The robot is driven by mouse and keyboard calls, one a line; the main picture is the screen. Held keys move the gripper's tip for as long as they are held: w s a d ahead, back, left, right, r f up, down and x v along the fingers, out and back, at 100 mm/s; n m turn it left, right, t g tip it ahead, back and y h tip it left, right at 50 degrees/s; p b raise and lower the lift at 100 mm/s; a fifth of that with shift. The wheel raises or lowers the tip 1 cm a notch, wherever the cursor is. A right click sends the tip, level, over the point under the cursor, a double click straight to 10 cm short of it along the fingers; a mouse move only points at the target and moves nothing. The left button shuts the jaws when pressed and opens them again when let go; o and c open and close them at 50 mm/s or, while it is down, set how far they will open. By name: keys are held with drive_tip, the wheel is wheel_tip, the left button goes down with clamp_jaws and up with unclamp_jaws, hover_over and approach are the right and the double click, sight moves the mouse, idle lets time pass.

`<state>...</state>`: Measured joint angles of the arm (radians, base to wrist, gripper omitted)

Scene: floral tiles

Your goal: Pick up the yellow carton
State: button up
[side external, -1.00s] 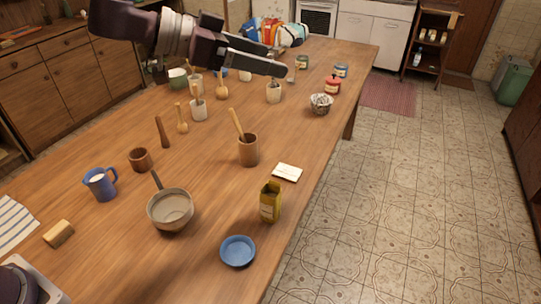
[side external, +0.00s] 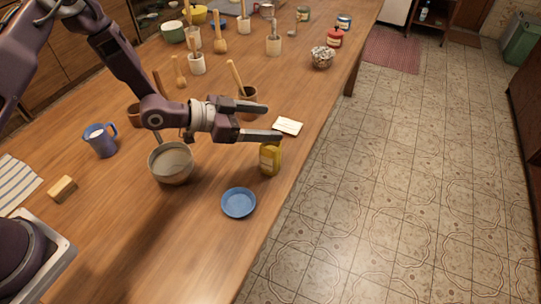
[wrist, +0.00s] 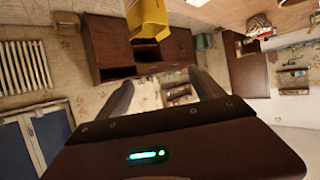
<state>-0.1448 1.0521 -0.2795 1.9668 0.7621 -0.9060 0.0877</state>
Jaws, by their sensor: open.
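The yellow carton (side external: 270,161) stands upright on the wooden table near its right edge, its top partly hidden by my gripper. My gripper (side external: 273,121) is open and empty, with its fingers pointing sideways to the right, one just over or behind the carton's top. In the wrist view, the carton (wrist: 148,20) shows at the top edge, cut off by the frame. There my two fingers (wrist: 160,76) are spread apart with nothing between them, and the carton is outside the gap.
A blue dish (side external: 238,203) lies in front of the carton. A saucepan (side external: 171,164) stands left, under my arm. A white card (side external: 287,126) lies just behind the carton, and a brown pot (side external: 247,104) with a wooden tool stands behind my gripper. The floor is right of the table edge.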

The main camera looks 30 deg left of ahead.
sight(265, 151)
wheel_tip(265, 151, down, 10)
drive_tip(key=shift+d+f, duration=0.1)
drive_tip(key=x, duration=0.5)
drive_tip(key=c, duration=1.4)
drive_tip(key=shift+o, duration=0.2)
wheel_tip(265, 151, up, 10)
